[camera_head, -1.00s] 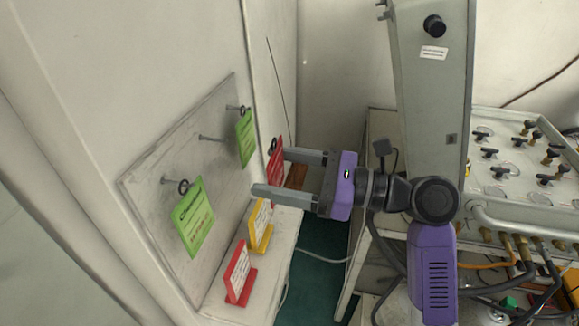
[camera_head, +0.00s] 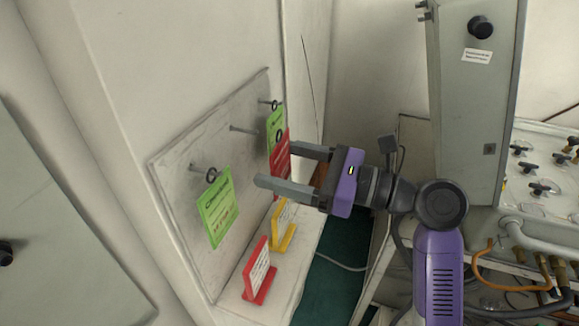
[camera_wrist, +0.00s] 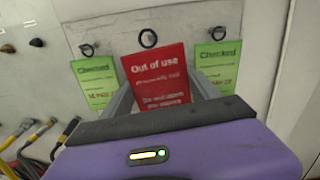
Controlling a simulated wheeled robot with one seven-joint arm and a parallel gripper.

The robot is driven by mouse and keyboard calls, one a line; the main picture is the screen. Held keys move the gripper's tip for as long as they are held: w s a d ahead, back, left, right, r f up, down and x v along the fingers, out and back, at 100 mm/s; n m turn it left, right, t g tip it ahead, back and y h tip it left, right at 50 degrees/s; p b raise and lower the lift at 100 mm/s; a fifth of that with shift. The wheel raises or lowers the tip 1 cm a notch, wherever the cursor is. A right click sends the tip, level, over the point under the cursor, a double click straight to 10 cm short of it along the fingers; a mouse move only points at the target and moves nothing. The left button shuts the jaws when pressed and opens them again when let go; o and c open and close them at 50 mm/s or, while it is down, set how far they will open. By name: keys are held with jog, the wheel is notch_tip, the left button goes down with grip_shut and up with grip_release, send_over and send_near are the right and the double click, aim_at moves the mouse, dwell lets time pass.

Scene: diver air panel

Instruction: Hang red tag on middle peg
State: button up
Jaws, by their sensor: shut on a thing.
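The red "Out of use" tag (camera_wrist: 157,76) is held between the fingers of my gripper (camera_head: 276,166), upright, its ring (camera_wrist: 148,38) above it. The red tag also shows in the head view (camera_head: 281,154), partly covering the far green tag (camera_head: 273,128). The bare middle peg (camera_head: 243,129) sticks out of the grey board (camera_head: 180,165), between two pegs with green "Checked" tags. The near green tag (camera_head: 218,207) hangs at the left. In the wrist view the red tag is between the left green tag (camera_wrist: 97,80) and the right one (camera_wrist: 219,63). The gap between ring and peg is unclear.
A red stand with a white card (camera_head: 258,270) and a yellow one (camera_head: 284,225) stand on the white ledge (camera_head: 300,265) below the board. A grey cabinet (camera_head: 475,110) and a valve panel with hoses are at the right.

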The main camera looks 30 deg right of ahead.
aim_at(238, 156)
jog(key=shift+w+a+f, duration=0.1)
jog(key=shift+w+a, duration=0.3)
jog(key=shift+w, duration=0.1)
jog(key=shift+w+a+p, duration=0.15)
jog(key=shift+w+p, duration=0.1)
jog(key=shift+p, duration=0.2)
jog(key=shift+p, duration=0.65)
jog(key=shift+w+a, duration=0.2)
dwell(0.6)
jog(key=shift+w+a+p, duration=0.2)
jog(key=shift+w+p, duration=0.1)
jog(key=shift+p, duration=0.05)
jog(key=shift+p+x, duration=0.3)
jog(key=shift+x, duration=0.65)
jog(key=shift+f, duration=0.2)
dwell(1.0)
